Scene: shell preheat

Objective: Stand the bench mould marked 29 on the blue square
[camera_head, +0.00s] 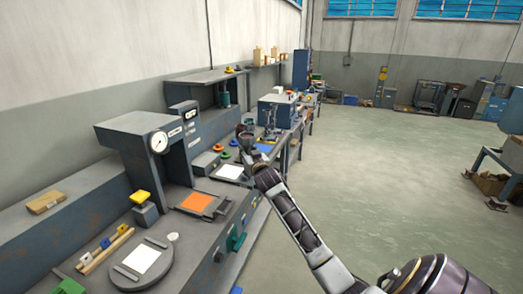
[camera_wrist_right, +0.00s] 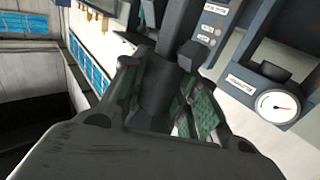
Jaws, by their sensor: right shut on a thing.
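My right arm reaches in from the lower right of the head view, and its gripper (camera_head: 247,146) is over the far part of the grey bench. In the right wrist view the gripper (camera_wrist_right: 160,92) is shut on a dark grey mould-like thing (camera_wrist_right: 157,80), held between green-tinged pads. No number can be read on it. The blue square (camera_head: 263,147) lies on the bench just right of the gripper and is partly hidden by it. I cannot tell how high the held thing is. My left gripper is not in view.
An orange square (camera_head: 196,202) and white squares (camera_head: 230,172) lie nearer on the bench. A press with a dial (camera_head: 158,141) stands at the left. Small red, green and yellow pieces (camera_head: 218,148) sit left of the gripper. A blue-grey box (camera_head: 277,110) stands behind. The floor (camera_head: 400,170) is open at right.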

